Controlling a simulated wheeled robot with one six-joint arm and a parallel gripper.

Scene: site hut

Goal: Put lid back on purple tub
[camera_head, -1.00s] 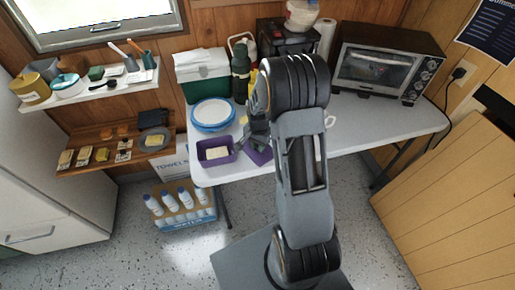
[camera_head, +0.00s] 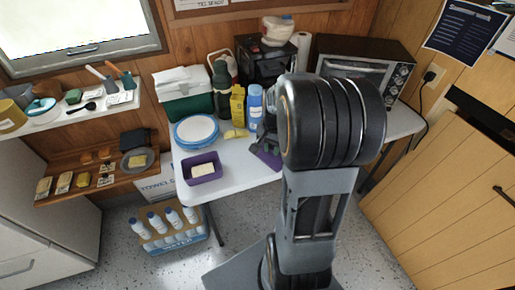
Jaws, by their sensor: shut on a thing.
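The purple tub (camera_head: 189,177) stands open near the front left edge of the white table, with a pale yellow block (camera_head: 203,170) inside it. The purple lid (camera_head: 266,156) is to its right, partly hidden by my arm. My gripper (camera_head: 264,143) is shut on the lid, to the right of the tub and apart from it. My arm hides part of the fingers and the lid's right side.
On the white table (camera_head: 235,172), blue-rimmed plates (camera_head: 196,131) lie behind the tub. A yellow carton (camera_head: 237,106), a blue bottle (camera_head: 255,103), a green flask (camera_head: 221,88) and a green-white cooler (camera_head: 184,95) stand at the back. The table between tub and lid is clear.

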